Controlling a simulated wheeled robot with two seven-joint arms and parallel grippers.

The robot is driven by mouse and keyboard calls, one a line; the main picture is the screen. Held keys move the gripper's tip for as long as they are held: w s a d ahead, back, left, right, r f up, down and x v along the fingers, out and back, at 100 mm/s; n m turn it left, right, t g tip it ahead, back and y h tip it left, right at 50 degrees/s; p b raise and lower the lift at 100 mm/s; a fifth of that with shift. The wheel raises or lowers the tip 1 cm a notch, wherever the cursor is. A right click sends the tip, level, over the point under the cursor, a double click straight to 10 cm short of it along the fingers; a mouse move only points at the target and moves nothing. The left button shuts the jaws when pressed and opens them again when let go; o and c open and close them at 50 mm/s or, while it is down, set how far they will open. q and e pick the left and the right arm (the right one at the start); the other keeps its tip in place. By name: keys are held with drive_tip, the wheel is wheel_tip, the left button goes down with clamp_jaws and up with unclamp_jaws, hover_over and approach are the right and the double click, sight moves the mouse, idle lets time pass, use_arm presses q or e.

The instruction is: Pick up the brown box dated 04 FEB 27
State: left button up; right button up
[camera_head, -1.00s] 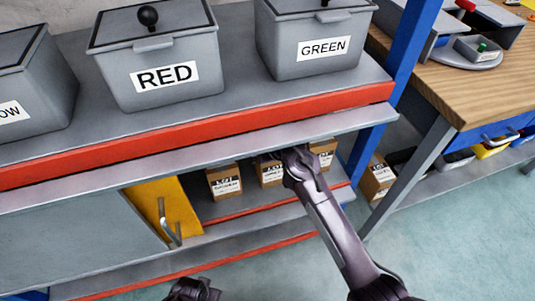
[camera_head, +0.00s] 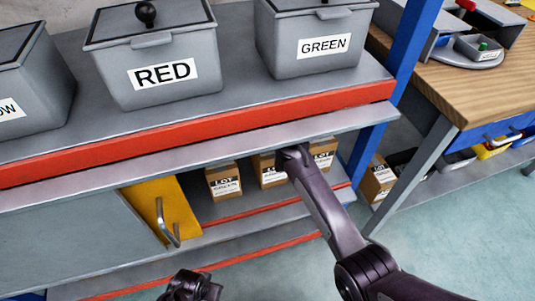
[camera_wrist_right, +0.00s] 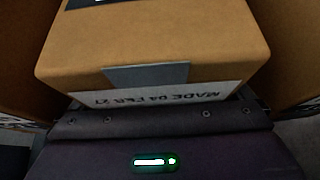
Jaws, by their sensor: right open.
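In the right wrist view a brown box (camera_wrist_right: 150,45) fills the middle, close up. Its white label shows upside down along the near edge and seems to read MADE 04 FEB 27, though the month is blurred. My right gripper (camera_head: 291,155) reaches under the upper shelf among the brown boxes; its fingers are hidden. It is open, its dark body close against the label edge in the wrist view. My left gripper (camera_head: 190,287) is at the bottom of the head view, away from the boxes; its jaws are not clear.
More brown boxes with LOT labels stand on the lower shelf, at left (camera_head: 223,181), middle (camera_head: 268,172) and right (camera_head: 323,153). The upper shelf's front edge (camera_head: 200,150) hangs over them. A yellow door (camera_head: 165,205) stands open at left. A blue post (camera_head: 405,60) is at right.

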drive_tip(key=shift+f, duration=0.1)
drive_tip(key=shift+c, duration=0.4)
drive_tip(key=c, duration=1.7)
drive_tip(key=shift+w+r, duration=0.1)
drive_tip(key=shift+r, duration=0.1)
drive_tip(key=shift+c, duration=0.2)
